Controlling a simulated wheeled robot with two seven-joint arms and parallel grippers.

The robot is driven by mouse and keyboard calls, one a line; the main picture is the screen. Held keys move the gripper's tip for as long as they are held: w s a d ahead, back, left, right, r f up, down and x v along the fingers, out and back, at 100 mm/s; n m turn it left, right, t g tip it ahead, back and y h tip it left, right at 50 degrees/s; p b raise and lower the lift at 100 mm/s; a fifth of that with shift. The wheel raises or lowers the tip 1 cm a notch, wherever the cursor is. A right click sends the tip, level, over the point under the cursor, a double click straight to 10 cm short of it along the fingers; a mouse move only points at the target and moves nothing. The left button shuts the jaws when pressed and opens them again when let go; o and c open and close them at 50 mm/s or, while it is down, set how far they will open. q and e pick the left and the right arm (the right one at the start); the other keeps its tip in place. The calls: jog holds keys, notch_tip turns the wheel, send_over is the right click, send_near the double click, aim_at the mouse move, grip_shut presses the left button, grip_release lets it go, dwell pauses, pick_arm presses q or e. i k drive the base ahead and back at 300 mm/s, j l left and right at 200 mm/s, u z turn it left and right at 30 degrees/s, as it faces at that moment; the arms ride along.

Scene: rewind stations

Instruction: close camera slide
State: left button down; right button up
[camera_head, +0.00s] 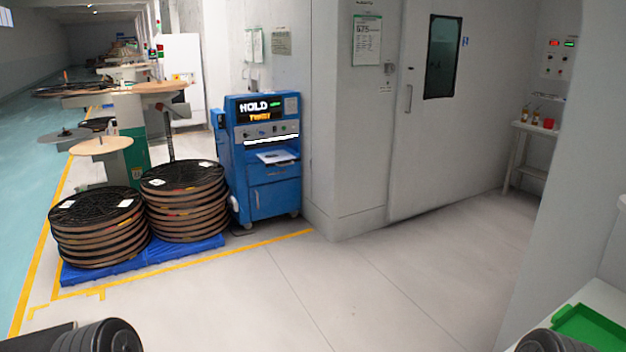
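I cannot make out a camera slide in this view. A blue cabinet machine (262,160) stands against the wall left of centre, with a lit display reading HOLD, a row of controls and a small shelf bearing a pale flat item. Whether any part of it is the camera slide, I cannot tell. Dark rounded parts of my own arms show at the bottom left and bottom right edges. Neither of my grippers is in view.
Two stacks of dark reels (98,232) stand on a blue pallet (150,262) inside yellow floor lines. Turntable stands (100,150) are behind. A grey door (440,130) is right of centre. A green tray (590,328) lies at bottom right. The middle floor is clear.

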aim_at(280, 158)
jog(key=i, duration=5.75)
jog(key=i+z, duration=0.2)
